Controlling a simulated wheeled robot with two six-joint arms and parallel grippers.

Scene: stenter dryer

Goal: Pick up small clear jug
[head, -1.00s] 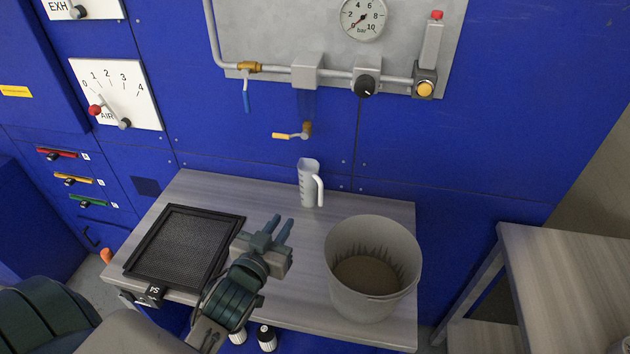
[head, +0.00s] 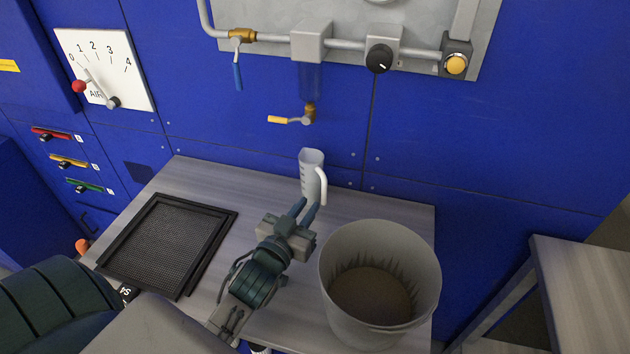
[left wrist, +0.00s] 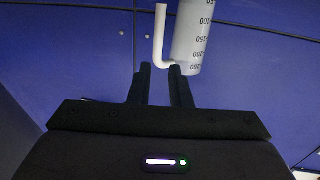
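The small clear jug (head: 311,172) stands upright at the back of the grey table, with its white handle on its right side. It also shows in the left wrist view (left wrist: 192,42), where its printed scale appears upside down and its handle lies to the left of the body. My left gripper (head: 305,210) is just in front of the jug, fingers pointing at it. In the left wrist view its fingers (left wrist: 160,82) are apart with nothing held; the handle's end appears just beyond the gap. Whether a finger touches the jug, I cannot tell. My right gripper is not in view.
A grey bucket (head: 339,314) with brown contents stands right of my left gripper. A black mesh tray (head: 190,272) lies to the left. A tap with a yellow lever (head: 290,119) hangs above the jug on the blue wall. Another table (head: 590,285) stands at right.

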